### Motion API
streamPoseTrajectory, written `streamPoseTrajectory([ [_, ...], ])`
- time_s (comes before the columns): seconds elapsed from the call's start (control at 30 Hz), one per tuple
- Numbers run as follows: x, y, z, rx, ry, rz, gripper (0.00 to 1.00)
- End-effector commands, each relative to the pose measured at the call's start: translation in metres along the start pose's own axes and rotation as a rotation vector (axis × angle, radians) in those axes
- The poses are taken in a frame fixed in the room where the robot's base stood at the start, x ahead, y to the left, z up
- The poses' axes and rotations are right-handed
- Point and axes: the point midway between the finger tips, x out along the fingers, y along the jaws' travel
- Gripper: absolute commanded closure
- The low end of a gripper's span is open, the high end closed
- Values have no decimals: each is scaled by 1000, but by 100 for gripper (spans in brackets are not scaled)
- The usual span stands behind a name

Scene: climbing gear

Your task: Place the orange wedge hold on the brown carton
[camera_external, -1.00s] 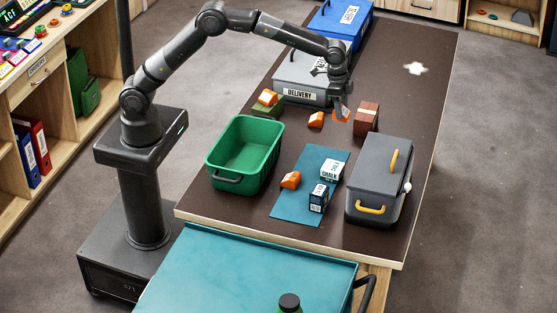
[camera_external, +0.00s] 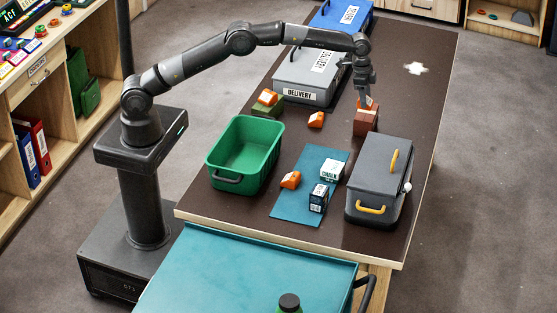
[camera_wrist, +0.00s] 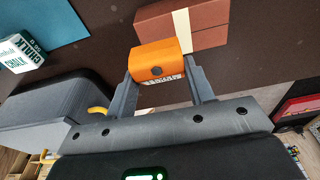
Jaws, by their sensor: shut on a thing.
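My gripper (camera_external: 366,101) is shut on an orange wedge hold (camera_wrist: 158,62), which shows between the two fingers in the wrist view. In the external view the held hold (camera_external: 368,104) appears right at the top of the brown carton (camera_external: 366,123); I cannot tell whether they touch. In the wrist view the carton (camera_wrist: 210,22), with a pale tape strip, lies just past the hold, and the hold covers part of it. The carton stands upright on the dark table.
Other orange holds lie on the table (camera_external: 316,120), on a green block (camera_external: 268,97) and on the blue mat (camera_external: 290,180). A green bin (camera_external: 215,172), a grey toolbox (camera_external: 368,172) and a grey delivery box (camera_external: 292,75) stand around. Table right of the carton is clear.

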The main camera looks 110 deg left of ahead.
Motion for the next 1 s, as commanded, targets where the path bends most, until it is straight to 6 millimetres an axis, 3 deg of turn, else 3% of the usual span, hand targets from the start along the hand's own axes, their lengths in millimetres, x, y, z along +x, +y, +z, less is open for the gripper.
streamPoseTrajectory([
  [0.23,12,-9,1,1,-1,1,75],
  [0.47,43,-9,5,1,-1,0,75],
  [0.83,48,-8,6,1,0,0,75],
  [0.87,48,-8,6,1,0,0,50],
  [1.0,48,-8,6,1,0,0,38],
])
